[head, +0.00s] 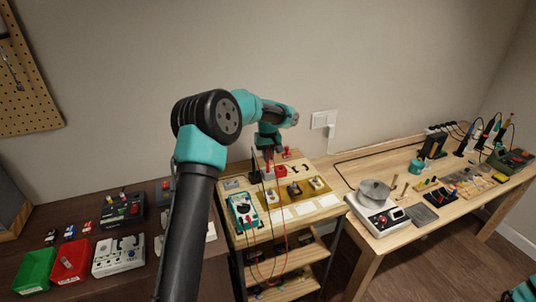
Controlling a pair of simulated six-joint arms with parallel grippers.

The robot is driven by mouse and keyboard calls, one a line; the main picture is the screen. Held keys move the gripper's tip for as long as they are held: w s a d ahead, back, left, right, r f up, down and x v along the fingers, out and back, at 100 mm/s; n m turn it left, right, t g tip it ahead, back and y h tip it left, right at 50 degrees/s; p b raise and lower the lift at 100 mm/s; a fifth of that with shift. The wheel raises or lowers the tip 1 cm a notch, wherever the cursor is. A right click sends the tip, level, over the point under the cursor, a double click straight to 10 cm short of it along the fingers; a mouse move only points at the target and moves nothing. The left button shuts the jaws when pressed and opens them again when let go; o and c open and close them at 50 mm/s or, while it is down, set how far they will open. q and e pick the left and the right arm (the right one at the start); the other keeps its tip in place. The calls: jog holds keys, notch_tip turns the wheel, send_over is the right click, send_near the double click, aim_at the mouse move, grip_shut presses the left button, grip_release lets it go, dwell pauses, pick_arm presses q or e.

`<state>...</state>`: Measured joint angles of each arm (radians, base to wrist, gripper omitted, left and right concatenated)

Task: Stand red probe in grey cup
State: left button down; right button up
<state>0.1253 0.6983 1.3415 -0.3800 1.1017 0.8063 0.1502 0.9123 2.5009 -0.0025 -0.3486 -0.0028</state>
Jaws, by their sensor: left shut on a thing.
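My left gripper (268,153) is above the back of the small wooden bench, pointing down. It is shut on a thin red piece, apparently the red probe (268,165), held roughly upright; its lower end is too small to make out. The teal multimeter (243,210) lies at the bench's front left, with red and black leads hanging over the front edge. I cannot clearly pick out the grey cup; small dark and grey items stand close below the gripper. My right gripper is out of view.
The small bench (300,222) also holds several small parts on a tan mat and white cards. A red part (281,171) stands near the gripper. Green (36,270) and red (70,262) bins are at left. A scale with a metal pan (374,192) is on the right bench.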

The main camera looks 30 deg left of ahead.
pick_arm(q)
jog(key=shift+f, duration=0.25)
jog(key=c, duration=1.1)
grip_release()
jog(key=shift+o, duration=0.5)
jog(key=o, duration=0.3)
jog(key=shift+r, duration=0.15)
jog(key=shift+r, duration=3.35)
